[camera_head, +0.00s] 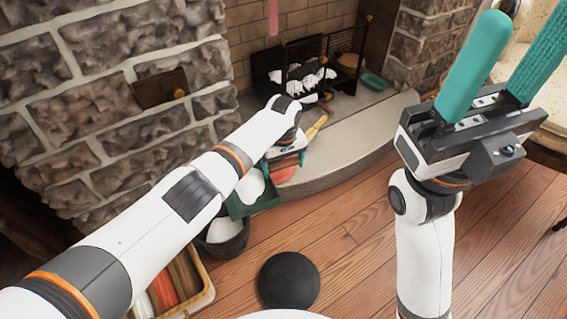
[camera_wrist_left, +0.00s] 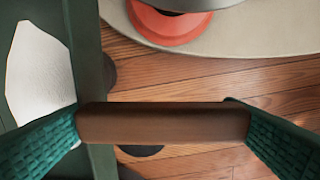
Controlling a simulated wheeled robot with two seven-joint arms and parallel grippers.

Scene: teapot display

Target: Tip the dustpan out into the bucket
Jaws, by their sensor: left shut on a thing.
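My left gripper (camera_head: 286,158) is over the hearth's front edge. In the left wrist view its teal fingers (camera_wrist_left: 163,125) are shut on a brown handle (camera_wrist_left: 163,122). The dark green dustpan (camera_head: 240,206) is beside the gripper, and it also shows at the left of the wrist view (camera_wrist_left: 92,90). A white crumpled piece (camera_head: 250,185) lies against the dustpan; it shows in the wrist view too (camera_wrist_left: 40,75). The dark bucket (camera_head: 228,246) stands on the floor just below the dustpan, with white stuff inside. My right gripper (camera_head: 526,40) is raised, open and empty.
A grey stone hearth (camera_head: 350,160) curves behind, with a red-orange object (camera_wrist_left: 168,25) on it. A dark fireplace rack (camera_head: 300,75) holds white pieces. A crate (camera_head: 205,299) of coloured items stands front left.

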